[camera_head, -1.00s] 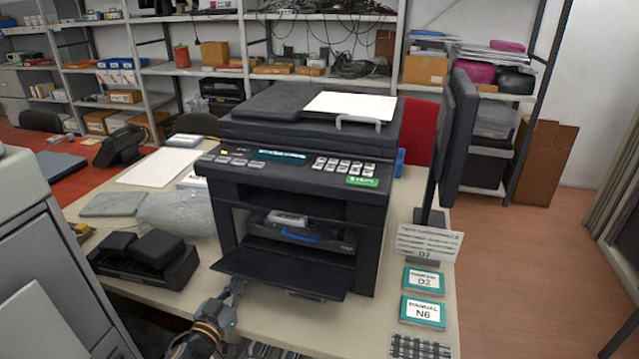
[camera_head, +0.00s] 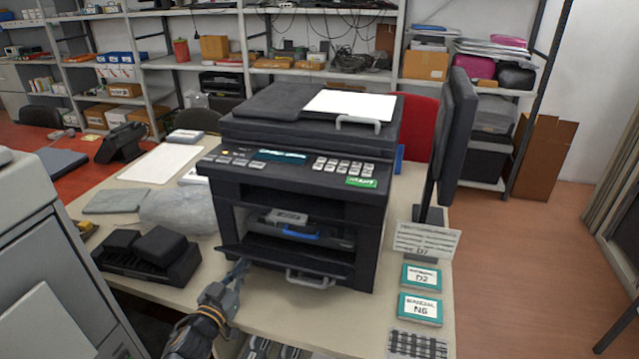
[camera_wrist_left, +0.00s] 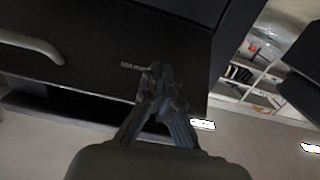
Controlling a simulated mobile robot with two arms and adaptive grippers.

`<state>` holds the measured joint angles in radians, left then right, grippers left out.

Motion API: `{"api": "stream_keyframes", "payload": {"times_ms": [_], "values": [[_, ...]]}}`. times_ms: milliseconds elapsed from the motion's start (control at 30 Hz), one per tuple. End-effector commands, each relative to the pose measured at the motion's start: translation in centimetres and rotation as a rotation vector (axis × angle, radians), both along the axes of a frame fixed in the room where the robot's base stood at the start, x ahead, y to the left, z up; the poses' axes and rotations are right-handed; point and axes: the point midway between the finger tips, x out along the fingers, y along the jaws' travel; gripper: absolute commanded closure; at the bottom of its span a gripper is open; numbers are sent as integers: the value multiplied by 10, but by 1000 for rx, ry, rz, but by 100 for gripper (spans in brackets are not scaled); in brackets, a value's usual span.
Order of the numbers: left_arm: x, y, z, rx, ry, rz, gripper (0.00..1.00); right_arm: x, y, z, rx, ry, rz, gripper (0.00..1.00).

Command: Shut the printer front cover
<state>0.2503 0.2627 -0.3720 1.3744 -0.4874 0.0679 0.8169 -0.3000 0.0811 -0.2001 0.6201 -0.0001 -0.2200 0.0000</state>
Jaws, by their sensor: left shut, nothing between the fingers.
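The black printer (camera_head: 300,190) stands on the table, and its inner bay with a toner cartridge (camera_head: 290,228) with a blue handle shows. Its front cover (camera_head: 290,258) is hinged at the bottom and partly raised, tilted up in front of the bay's lower part. My left gripper (camera_head: 240,268) is shut and empty at the cover's left side. In the left wrist view my left gripper's fingertips (camera_wrist_left: 157,72) lie together against or very close to the cover's dark face (camera_wrist_left: 95,50); contact is hard to tell. My right gripper is not in view.
A monitor (camera_head: 455,140) stands right of the printer. A black device (camera_head: 145,255) and a plastic bag (camera_head: 185,210) sit to the left. A grey cabinet (camera_head: 50,270) is at front left.

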Motion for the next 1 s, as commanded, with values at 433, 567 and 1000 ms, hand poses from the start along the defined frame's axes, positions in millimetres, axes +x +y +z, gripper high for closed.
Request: {"api": "stream_keyframes", "payload": {"times_ms": [433, 567, 1000], "values": [[6, -2, 8, 0, -1, 0, 100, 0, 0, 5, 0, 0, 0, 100], [12, -5, 15, 0, -2, -1, 100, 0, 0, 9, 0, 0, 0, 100], [18, -7, 21, 0, 0, -1, 100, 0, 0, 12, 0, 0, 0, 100]]}}
